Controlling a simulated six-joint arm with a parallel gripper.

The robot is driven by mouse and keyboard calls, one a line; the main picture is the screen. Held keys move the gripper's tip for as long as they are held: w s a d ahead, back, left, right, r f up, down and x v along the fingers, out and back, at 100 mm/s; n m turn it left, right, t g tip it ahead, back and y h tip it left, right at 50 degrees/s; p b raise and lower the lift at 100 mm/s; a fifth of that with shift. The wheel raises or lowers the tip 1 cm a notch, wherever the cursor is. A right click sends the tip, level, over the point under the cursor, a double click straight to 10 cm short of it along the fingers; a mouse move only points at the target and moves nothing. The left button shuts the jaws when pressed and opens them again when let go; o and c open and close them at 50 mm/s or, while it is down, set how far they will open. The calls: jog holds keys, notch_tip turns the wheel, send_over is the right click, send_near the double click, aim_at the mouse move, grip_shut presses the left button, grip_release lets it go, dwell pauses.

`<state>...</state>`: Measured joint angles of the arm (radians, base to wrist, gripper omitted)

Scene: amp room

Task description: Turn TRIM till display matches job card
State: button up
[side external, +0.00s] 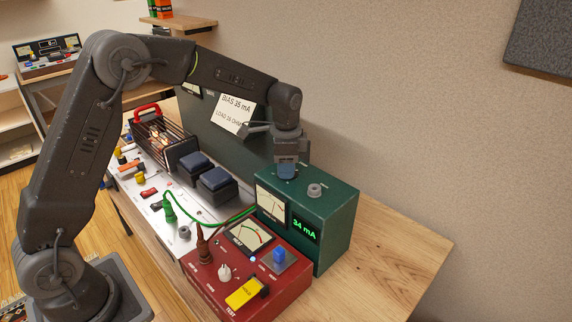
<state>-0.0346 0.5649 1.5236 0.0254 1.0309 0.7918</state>
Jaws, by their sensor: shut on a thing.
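My gripper (287,163) points straight down over the back left of the green meter box (336,229). It is shut on a knob at the box's top, which the fingers mostly hide; I cannot read a TRIM label there. The green display (305,229) on the box's front reads 34 mA. The job card (234,112) is white, leans behind the amp, and reads BIAS 35 mA and LOAD 16 Ohm. My arm's end covers part of its right side.
A grey knob (315,190) stands on the green box, right of my gripper. A red tester (245,284) with a yellow switch (245,292) sits in front. A green cable (212,221) runs from the amp panel to the green box. The table's right side (395,245) is clear.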

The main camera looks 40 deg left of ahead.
jog(key=shift+r, duration=0.1)
jog(key=o, duration=0.9)
jog(key=shift+o, duration=0.2)
notch_tip(320, 180, up, 14)
jog(key=shift+s+d, duration=0.15)
jog(key=s+d+r+n+t, duration=0.1)
jog(key=s+r+n+t, duration=0.25)
jog(key=s, duration=1.15)
jog(key=s+f+n+t, duration=0.2)
jog(key=s+f+n, duration=0.3)
jog(key=s, duration=0.8)
jog(key=shift+s+d+f, duration=0.15)
jog(key=shift+s+d, duration=0.15)
jog(key=shift+d, duration=0.1)
